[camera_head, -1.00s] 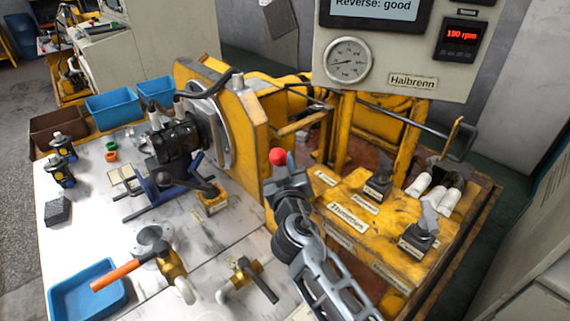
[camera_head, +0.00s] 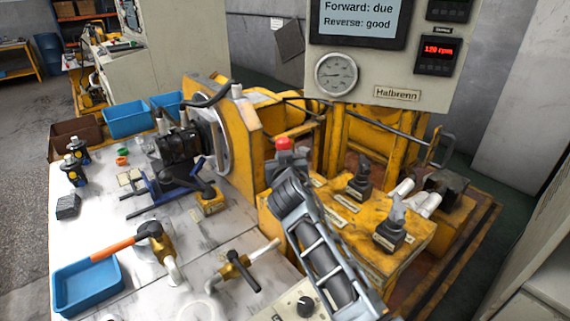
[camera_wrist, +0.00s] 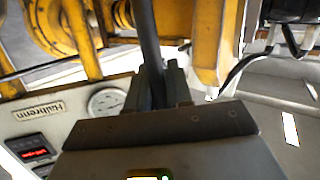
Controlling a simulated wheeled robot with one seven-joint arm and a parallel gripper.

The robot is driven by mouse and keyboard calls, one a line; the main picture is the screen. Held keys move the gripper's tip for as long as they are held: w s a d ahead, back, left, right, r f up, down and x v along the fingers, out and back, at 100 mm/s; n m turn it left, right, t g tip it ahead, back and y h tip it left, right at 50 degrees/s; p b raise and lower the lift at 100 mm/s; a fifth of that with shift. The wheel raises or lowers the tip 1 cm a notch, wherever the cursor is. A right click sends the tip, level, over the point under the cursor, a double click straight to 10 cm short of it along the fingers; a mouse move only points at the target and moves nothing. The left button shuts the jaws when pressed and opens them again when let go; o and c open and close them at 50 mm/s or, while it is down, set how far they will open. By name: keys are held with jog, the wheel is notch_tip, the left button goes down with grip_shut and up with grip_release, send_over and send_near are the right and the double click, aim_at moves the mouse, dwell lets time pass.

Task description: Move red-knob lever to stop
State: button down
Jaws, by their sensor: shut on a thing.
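The red-knob lever's red knob (camera_head: 284,144) shows just above my gripper (camera_head: 287,161) at the left end of the yellow lever console. In the wrist view, my gripper (camera_wrist: 160,88) is shut on the lever's dark shaft (camera_wrist: 148,38), which rises between the fingers. The lever's base and the label beside it are hidden behind my arm, so I cannot read its position. Two other dark levers stand on the console, one at the back (camera_head: 361,182) and one at the front right (camera_head: 391,228).
The control panel (camera_head: 372,78) with screen, gauge and red rpm readout hangs behind the console. The screen reads "Forward: due, Reverse: good". White-gripped handles (camera_head: 425,203) stand right of the levers. The left bench carries valves (camera_head: 160,250), a blue tray (camera_head: 88,287) and a motor (camera_head: 180,145).

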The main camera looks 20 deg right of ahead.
jog(key=shift+w+d+m+g+p, duration=0.25)
jog(key=shift+d+m+g+p, duration=0.25)
jog(key=shift+d, duration=0.25)
jog(key=c, duration=1.1)
grip_release()
jog(key=shift+s, duration=0.1)
jog(key=v, duration=0.7)
jog(key=shift+s+b, duration=0.3)
jog(key=shift+b, duration=0.1)
